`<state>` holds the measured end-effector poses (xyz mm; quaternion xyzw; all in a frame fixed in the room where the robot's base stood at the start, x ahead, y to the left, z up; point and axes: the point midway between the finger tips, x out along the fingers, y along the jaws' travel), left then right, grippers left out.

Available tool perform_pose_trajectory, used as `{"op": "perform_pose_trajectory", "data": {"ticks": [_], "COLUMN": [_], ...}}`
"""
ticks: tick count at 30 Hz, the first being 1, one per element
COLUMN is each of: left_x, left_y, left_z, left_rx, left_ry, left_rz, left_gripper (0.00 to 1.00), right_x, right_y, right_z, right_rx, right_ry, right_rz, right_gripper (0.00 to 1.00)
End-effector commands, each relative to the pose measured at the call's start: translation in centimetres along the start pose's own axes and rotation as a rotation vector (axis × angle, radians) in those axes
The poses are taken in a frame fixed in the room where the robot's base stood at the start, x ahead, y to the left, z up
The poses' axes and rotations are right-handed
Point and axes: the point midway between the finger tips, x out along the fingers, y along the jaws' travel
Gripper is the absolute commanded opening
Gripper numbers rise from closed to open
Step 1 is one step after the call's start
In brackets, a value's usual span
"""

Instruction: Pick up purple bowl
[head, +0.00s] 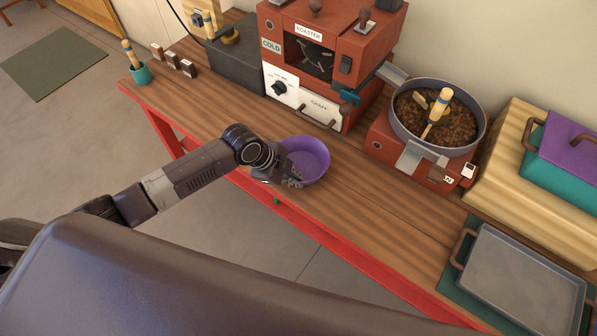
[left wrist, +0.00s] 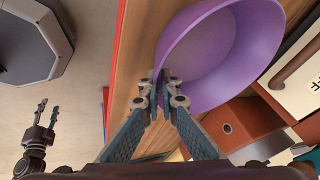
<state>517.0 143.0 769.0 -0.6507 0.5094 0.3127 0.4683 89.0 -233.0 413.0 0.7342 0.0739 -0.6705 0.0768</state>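The purple bowl (head: 308,160) is upright at the front edge of the wooden table, below the roaster. It fills the upper right of the left wrist view (left wrist: 228,55). My left gripper (head: 292,180) is at the bowl's near side. In the left wrist view its fingertips (left wrist: 163,90) are close together on the bowl's rim, with the wall seemingly pinched between them. I cannot tell whether the bowl touches the table. My right gripper (left wrist: 45,112) shows small at the left of the left wrist view, fingers apart and empty; it is outside the head view.
The red roaster (head: 350,45) stands behind the bowl. A round pan of beans (head: 393,122) is to its right, and a grey tray (head: 525,275) lies farther right. The wooden tabletop (head: 215,100) left of the bowl is clear.

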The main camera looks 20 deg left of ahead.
Motion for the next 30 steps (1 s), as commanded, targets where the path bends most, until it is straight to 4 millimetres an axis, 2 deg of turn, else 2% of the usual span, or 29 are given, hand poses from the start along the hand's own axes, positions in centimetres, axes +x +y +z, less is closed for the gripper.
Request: {"op": "perform_pose_trajectory", "data": {"ticks": [5, 8, 11, 21, 24, 30], "left_x": [-0.9, -2.2, -4.3, -13.0, -14.9, -17.1], "left_y": [-0.5, -0.9, -1.7, -4.5, -5.1, -5.8], "left_z": [-0.4, -1.0, -1.8, -5.3, -6.2, -7.1], "left_rx": [0.001, 0.003, 0.005, 0.005, 0.003, 0.002], "left_ry": [0.002, 0.003, 0.002, 0.001, 0.002, 0.002], "left_rz": [-0.004, -0.005, -0.007, -0.008, -0.007, -0.004], "left_gripper": [0.0, 0.0, 0.0, 0.0, 0.0, 0.0], "right_x": [0.1, 0.2, 0.5, 1.4, 1.5, 1.6], "right_y": [0.0, 0.0, 0.0, 0.0, 0.1, 0.3], "right_z": [0.0, 0.0, 0.0, 0.0, 0.0, 0.1], "right_rx": [0.0, -0.001, -0.001, -0.001, -0.002, -0.003], "right_ry": [0.001, 0.001, 0.001, 0.001, 0.001, 0.001], "right_rz": [0.0, 0.0, 0.0, 0.0, 0.001, 0.003], "right_gripper": [0.4, 0.4, 0.4, 0.4, 0.4, 0.4]}}
